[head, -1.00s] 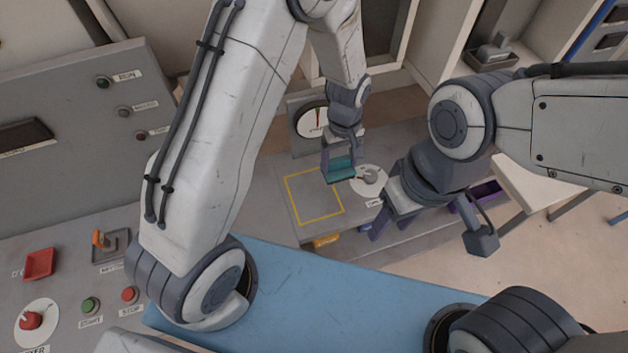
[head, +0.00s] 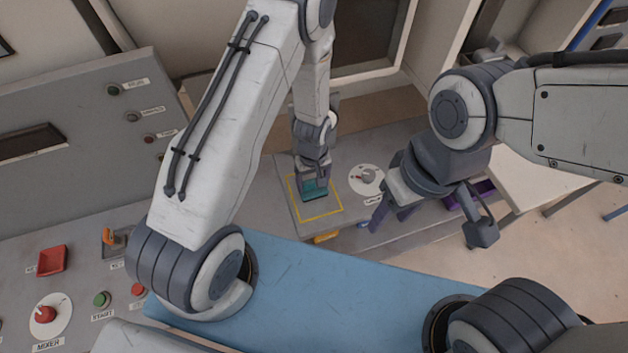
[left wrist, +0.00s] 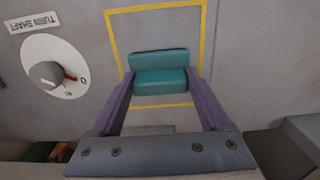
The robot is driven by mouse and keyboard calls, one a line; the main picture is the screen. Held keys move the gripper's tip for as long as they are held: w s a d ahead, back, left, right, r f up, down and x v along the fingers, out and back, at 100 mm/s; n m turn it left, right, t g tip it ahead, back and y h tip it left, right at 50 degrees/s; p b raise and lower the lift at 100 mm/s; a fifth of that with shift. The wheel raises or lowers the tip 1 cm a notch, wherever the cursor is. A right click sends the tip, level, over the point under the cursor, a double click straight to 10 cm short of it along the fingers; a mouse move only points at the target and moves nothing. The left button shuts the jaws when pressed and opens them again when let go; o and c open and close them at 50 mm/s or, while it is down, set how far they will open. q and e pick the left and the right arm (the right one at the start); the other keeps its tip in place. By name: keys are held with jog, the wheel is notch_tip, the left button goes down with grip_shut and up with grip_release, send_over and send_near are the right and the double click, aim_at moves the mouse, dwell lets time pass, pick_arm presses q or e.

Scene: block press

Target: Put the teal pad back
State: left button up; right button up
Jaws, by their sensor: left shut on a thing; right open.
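The teal pad (head: 314,187) is between the fingers of my left gripper (head: 312,184), which is shut on it. In the left wrist view the teal pad (left wrist: 161,80) shows a near face and a darker far face, with the purple fingers of my left gripper (left wrist: 160,88) at its two sides. The pad is over the inside of the yellow outlined square (head: 340,209). I cannot tell whether it touches the surface. My right gripper (head: 392,212) is open and empty, to the right of the square.
A dial with a white plate (head: 367,180) is just right of the square; it also shows in the left wrist view (left wrist: 57,66). A purple bin (head: 484,190) lies further right. The control panel with a red mixer knob (head: 45,314) is at the left.

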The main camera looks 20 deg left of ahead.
pick_arm(q)
jog(key=shift+f, duration=0.15)
jog(key=o, duration=1.2)
jog(key=shift+c, duration=0.2)
